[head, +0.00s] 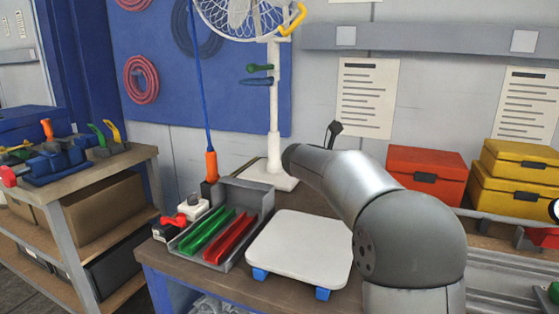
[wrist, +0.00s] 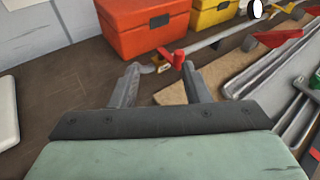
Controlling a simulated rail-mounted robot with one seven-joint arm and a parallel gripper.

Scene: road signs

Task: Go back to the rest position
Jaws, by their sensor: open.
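My gripper (wrist: 161,70) is open in the wrist view, with its two grey fingers apart and no object held between them. Beyond the fingertips is a small red piece (wrist: 178,59) by a grey bar; I cannot tell how far off it is. Below the fingers is the brown worktop (wrist: 60,85). In the head view my grey arm rises from the bottom right and bends toward the fan stand. The fingers cannot be made out there.
Red box (head: 425,160) and yellow boxes (head: 515,190) stand at the back right. A white board on blue feet (head: 300,245), a grey tray with green and red channels (head: 265,205) and a white fan stand (head: 274,120) are left of my arm. Grey rails (wrist: 265,75) lie right of my gripper.

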